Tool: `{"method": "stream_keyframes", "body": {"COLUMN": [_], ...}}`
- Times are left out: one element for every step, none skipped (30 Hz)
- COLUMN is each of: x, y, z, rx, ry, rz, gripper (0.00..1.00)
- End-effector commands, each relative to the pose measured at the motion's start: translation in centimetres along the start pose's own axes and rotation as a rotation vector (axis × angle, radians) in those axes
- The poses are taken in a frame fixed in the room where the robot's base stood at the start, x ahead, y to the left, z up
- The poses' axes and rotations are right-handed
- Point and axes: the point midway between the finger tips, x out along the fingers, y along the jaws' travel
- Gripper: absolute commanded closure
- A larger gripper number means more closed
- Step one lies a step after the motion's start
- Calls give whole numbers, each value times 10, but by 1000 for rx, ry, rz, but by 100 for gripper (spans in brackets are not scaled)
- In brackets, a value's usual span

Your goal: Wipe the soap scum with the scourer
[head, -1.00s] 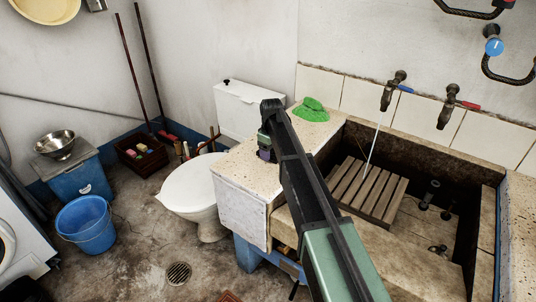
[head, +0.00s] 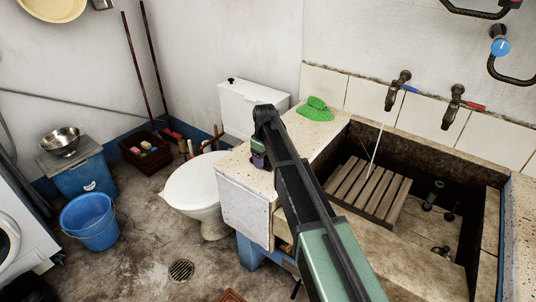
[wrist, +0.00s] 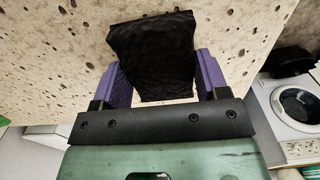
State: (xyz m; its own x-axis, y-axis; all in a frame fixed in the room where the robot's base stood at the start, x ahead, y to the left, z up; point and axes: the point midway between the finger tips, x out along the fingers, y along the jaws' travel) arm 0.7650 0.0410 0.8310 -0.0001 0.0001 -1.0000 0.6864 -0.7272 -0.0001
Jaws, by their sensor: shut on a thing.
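My gripper (wrist: 163,76) has purple fingers, shut on a black, rough-faced block, the scourer (wrist: 152,45). The scourer is held against or just over the pale speckled stone top (wrist: 60,50); I cannot tell whether they touch. In the head view my gripper (head: 258,160) is at the left stone ledge (head: 252,183) beside the trough, partly hidden by my arm, and the scourer is not visible there. I cannot make out a soap scum patch; dark pits and spots mark the stone.
A green cloth (head: 316,110) lies on the ledge's far end. The trough holds a wooden slatted rack (head: 367,188), and water runs from the left tap (head: 396,91). A toilet (head: 195,187) stands left of the ledge, with a blue bucket (head: 89,222) farther left.

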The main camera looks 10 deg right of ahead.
Motion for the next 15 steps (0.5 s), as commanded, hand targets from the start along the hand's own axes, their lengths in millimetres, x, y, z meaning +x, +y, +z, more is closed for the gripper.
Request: {"method": "stream_keyframes", "body": {"x": [0,0,0,0,0,0,0,0,0,0,0,0,0,0,0], "y": [-5,-7,-10,-13,-15,-18,-20,-23,-26,-28,-30,-33,-35,-38,-41], "z": [1,2,2,2,2,3,3,3,4,4,5,5,5,6,6], "rx": [0,1,2,3,3,4,4,5,6,7,8,9,10,11,12], "ry": [0,0,0,0,0,0,0,0,0,0,0,0,0,0,0], "rz": [0,0,0,0,0,0,0,0,0,0,0,0,0,0,0], "gripper": [54,54,54,54,54,54,54,54,54,54,54,54,54,54,54]}}
